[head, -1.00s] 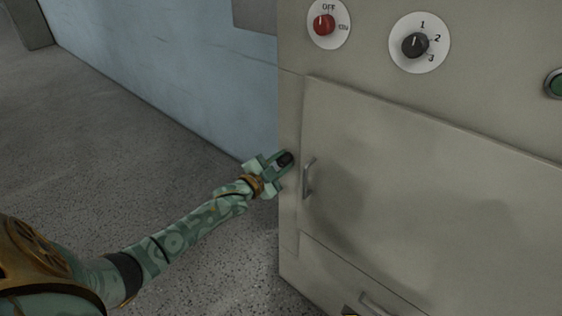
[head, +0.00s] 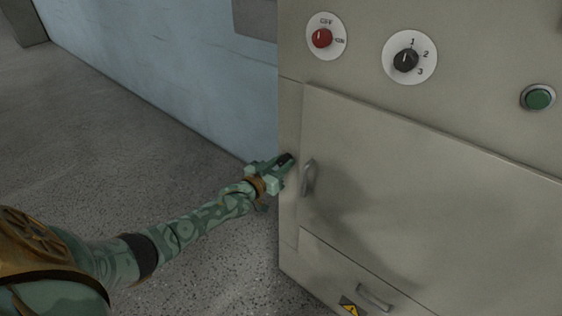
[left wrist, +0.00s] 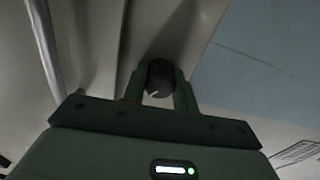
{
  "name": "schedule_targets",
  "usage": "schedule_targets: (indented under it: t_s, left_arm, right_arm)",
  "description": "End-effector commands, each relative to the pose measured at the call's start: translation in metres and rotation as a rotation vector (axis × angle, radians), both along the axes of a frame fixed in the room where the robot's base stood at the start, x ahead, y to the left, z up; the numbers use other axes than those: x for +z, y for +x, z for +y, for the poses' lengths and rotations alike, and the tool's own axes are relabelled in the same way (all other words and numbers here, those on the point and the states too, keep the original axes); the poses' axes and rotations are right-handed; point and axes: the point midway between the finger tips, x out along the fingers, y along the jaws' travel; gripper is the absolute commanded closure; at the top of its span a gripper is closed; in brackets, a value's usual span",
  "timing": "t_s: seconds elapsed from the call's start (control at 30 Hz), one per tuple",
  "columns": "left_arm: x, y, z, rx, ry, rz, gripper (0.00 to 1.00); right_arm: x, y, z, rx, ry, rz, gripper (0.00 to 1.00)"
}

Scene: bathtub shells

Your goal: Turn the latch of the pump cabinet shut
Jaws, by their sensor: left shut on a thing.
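The pump cabinet (head: 430,215) is beige, and its door (head: 400,160) lies flat against the front with no visible gap. The latch is a small dark knob (left wrist: 159,79) at the cabinet's left edge, left of the door handle (head: 308,177). My left gripper (head: 284,161) is shut on this latch knob, with one finger on each side of it in the left wrist view. In the head view the fingers partly hide the knob, so its exact angle is hard to tell. My right gripper is in neither view.
Above the door are a red switch (head: 321,38), a dark three-position dial (head: 406,60) and a green button (head: 538,97). A lower panel has its own handle (head: 375,297) and a yellow warning sign (head: 350,307). Open speckled floor (head: 110,150) lies left of the cabinet.

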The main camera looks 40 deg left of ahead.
Motion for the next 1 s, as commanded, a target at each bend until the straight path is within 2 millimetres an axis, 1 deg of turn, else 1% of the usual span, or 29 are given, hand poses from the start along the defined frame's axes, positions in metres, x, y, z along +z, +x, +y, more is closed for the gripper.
schedule_targets:
  t_s: [0.2,0.5,0.7,1.0]
  left_arm:
    - [-0.0002,-0.0005,-0.0001,0.0,-0.198,0.018,0.94]
    - [-0.0009,-0.0005,0.0,0.001,-0.433,0.037,0.94]
    - [-0.001,-0.0005,0.0,0.001,-0.539,0.045,0.94]
    - [-0.0015,-0.0006,-0.0005,0.001,-0.608,0.051,0.94]
  right_arm:
    - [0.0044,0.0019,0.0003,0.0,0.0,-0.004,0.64]
    - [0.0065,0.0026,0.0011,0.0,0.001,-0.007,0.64]
    - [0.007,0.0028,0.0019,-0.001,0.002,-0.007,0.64]
    - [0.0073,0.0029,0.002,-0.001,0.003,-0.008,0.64]
